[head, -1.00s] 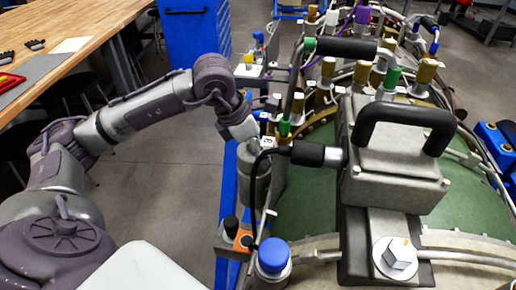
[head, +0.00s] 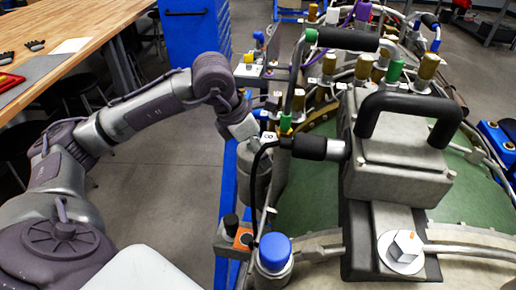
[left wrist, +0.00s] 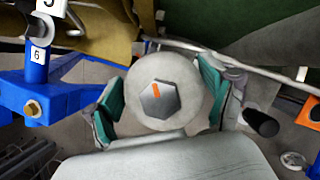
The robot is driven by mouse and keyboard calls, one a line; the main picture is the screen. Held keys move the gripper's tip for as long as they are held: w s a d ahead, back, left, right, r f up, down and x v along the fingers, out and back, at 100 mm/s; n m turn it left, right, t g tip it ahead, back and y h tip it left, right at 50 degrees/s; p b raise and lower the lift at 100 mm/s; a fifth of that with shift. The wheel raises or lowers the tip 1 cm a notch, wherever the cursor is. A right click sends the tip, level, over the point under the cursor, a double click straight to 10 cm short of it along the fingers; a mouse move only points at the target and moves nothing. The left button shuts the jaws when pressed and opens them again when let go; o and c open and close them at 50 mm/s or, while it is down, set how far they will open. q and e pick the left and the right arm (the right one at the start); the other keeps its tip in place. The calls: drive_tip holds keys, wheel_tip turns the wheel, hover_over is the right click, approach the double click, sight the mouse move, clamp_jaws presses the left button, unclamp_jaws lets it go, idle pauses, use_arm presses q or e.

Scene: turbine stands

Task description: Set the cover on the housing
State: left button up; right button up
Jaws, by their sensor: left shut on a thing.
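In the left wrist view, my left gripper (left wrist: 163,95) has its teal pads on either side of a round grey disc (left wrist: 180,114) with a dark hexagon marked in orange. It is shut on this disc, which looks like the cover. In the head view, my left arm reaches the left edge of the stand; its fingertips and the held disc are hard to make out. A grey block (head: 396,178) with a black handle stands at the right, perhaps the housing. A similar pale disc with a hexagon (head: 405,246) lies in front of it. My right gripper is out of view.
A blue cap (head: 274,247) and an orange box (head: 243,238) are along the stand's near left edge. Brass, green and purple fittings and hoses crowd the far side. A wooden bench (head: 75,25) is at far left. Numbered blue clamps (left wrist: 36,72) are beside the gripper.

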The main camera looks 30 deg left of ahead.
sight(246, 149)
use_arm(q)
drive_tip(key=shift+s+d+f, duration=0.1)
drive_tip(key=shift+s+f, duration=0.1)
drive_tip(key=shift+f, duration=0.35)
drive_tip(key=shift+c, duration=0.4)
drive_tip(key=o, duration=1.4)
drive_tip(key=shift+o, duration=1.1)
drive_tip(key=shift+w, duration=0.2)
drive_tip(key=shift+r, duration=0.2)
drive_tip(key=shift+p+v, duration=0.4)
drive_tip(key=shift+v, duration=0.4)
drive_tip(key=shift+p+v, duration=1.05)
drive_tip(key=shift+v, duration=1.75)
drive_tip(key=shift+w, duration=0.1)
drive_tip(key=shift+f, duration=0.1)
